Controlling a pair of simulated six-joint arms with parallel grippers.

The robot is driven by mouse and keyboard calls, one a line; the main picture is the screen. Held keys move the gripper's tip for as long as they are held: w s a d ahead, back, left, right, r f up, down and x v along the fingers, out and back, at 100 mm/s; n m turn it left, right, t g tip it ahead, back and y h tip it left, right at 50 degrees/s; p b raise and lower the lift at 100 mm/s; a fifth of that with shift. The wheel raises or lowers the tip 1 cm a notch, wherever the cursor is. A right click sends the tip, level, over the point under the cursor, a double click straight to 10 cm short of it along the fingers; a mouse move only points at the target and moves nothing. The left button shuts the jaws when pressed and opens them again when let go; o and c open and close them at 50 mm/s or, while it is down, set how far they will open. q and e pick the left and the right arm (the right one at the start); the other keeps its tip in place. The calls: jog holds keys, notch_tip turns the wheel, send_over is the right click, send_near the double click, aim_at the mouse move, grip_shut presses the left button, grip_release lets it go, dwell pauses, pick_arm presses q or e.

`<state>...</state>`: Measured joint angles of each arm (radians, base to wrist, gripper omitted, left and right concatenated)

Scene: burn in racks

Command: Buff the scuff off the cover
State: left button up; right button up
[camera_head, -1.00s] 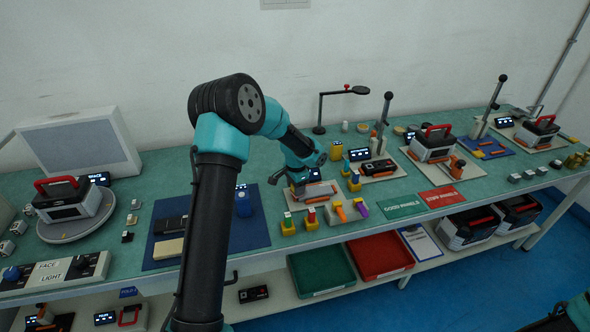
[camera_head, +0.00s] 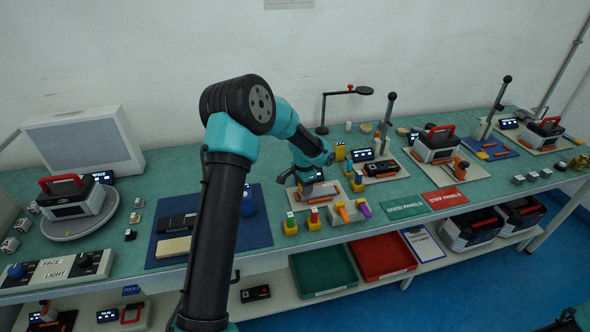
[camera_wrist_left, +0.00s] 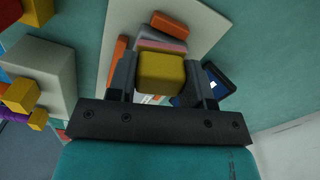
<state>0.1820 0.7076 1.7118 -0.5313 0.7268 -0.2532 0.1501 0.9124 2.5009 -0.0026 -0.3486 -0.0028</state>
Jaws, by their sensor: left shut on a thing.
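My left gripper (camera_head: 306,181) is over a pale mat at the middle of the bench. In the left wrist view its fingers (camera_wrist_left: 164,85) are shut on a yellow block (camera_wrist_left: 160,73). Below and beyond the block lies a grey piece with a pink strip (camera_wrist_left: 165,46), flanked by orange parts (camera_wrist_left: 118,62); I cannot tell whether the block touches it. In the head view the gripper hides most of this spot. I cannot make out a scuff. My right gripper is not in view.
Yellow-based holders (camera_head: 290,225) and a pale block with orange and purple pieces (camera_head: 345,212) stand in front of the gripper. A blue mat (camera_head: 256,232) lies left. Green (camera_head: 404,207) and red (camera_head: 445,200) panel mats lie right. A small screen (camera_wrist_left: 220,82) sits close beside the fingers.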

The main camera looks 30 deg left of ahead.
pick_arm(q)
jog(key=shift+s+a, duration=0.55)
jog(key=shift+s, duration=0.05)
jog(key=shift+s+a+r, duration=0.1)
jog(key=shift+s+a, duration=0.1)
notch_tip(320, 180, up, 8)
jog(key=shift+d, duration=0.1)
dwell(0.4)
dwell(0.3)
jog(key=shift+f, duration=0.2)
